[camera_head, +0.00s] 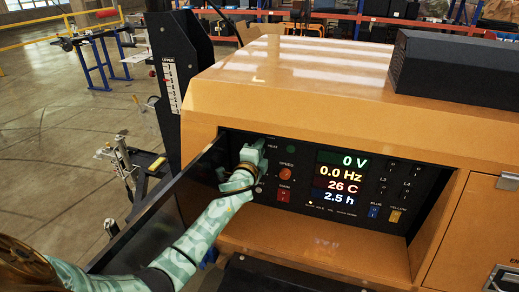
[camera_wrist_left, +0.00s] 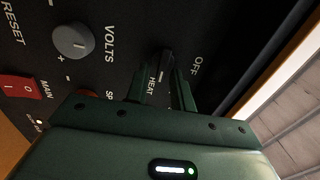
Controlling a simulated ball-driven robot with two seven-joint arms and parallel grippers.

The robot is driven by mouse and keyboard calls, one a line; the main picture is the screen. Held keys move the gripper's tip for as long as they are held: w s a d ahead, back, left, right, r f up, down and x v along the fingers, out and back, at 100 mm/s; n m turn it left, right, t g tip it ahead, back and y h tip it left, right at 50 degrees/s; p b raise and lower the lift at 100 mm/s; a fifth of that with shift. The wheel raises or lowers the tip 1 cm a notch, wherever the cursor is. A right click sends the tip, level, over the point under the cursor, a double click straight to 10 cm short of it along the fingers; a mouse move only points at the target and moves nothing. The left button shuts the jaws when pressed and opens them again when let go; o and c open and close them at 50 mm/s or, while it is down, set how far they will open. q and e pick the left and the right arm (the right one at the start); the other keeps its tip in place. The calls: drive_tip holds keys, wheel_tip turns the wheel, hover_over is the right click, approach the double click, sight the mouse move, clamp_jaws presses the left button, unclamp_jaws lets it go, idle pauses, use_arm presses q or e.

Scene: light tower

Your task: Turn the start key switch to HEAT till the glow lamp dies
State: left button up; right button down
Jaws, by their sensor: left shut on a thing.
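The control panel (camera_head: 270,185) is set in the orange housing. My left gripper (camera_head: 252,153) reaches its upper left part, beside the HEAT label. In the left wrist view my left gripper (camera_wrist_left: 160,88) is shut on the black start key switch (camera_wrist_left: 166,62), whose knob shows between the fingers. The labels HEAT and OFF lie around it. In the head view the gripper hides the switch. A small lit lamp (camera_head: 309,203) shows in the row at the panel's bottom; its label is too small to read. My right gripper is not in view.
A display (camera_head: 341,175) reads 0 V, 0.0 Hz, 26 C and 2.5 h. A red MAIN switch (camera_head: 284,195) and a grey VOLTS knob (camera_wrist_left: 73,41) sit near the gripper. An open dark door (camera_head: 165,205) stands left of the panel, beside my left arm.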

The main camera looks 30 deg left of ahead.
use_arm(q)
drive_tip(key=shift+f, duration=0.1)
idle(0.3)
drive_tip(key=o, duration=0.7)
drive_tip(key=shift+c, duration=0.2)
drive_tip(key=p+v, duration=0.1)
drive_tip(key=v, duration=1.5)
drive_tip(key=shift+d+p, duration=0.2)
drive_tip(key=shift+p, duration=0.15)
drive_tip(key=shift+s, duration=0.15)
